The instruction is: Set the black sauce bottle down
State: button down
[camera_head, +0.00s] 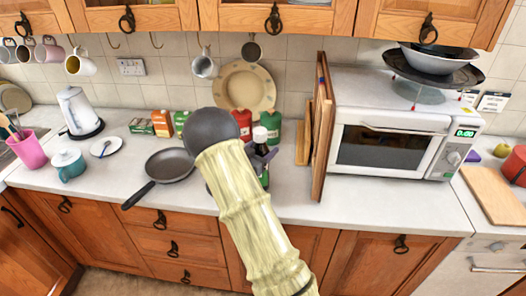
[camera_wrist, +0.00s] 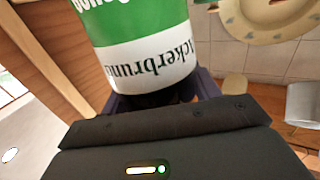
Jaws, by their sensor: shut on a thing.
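The black sauce bottle (camera_head: 264,178) is in the middle of the head view, upright over the worktop (camera_head: 310,205) near its front edge. Its white cap shows above my gripper (camera_head: 262,156) and a green label below. My gripper is shut around the bottle's side. My pale sleeved arm hides part of it. In the wrist view the bottle (camera_wrist: 140,45) fills the top middle, with a green and white label whose lettering is upside down. Dark fingers of my gripper (camera_wrist: 160,98) are on either side of it. I cannot tell whether its base touches the worktop.
A frying pan (camera_head: 170,166) lies to the left. A red canister (camera_head: 243,120) and green canister (camera_head: 275,132) stand behind, before a large plate (camera_head: 244,85). An upright wooden board (camera_head: 321,125) and microwave (camera_head: 388,145) are to the right. Worktop between bottle and board is clear.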

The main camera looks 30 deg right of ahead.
jog(key=shift+w+d+f, duration=0.1)
jog(key=shift+w+f, duration=0.05)
jog(key=shift+f, duration=0.5)
jog(key=shift+s, duration=0.2)
jog(key=shift+f, duration=0.1)
jog(key=shift+c, duration=1.9)
grip_release()
jog(key=shift+s+f, duration=0.1)
jog(key=shift+r, duration=0.25)
jog(key=b+v, duration=0.3)
jog(key=v, duration=0.9)
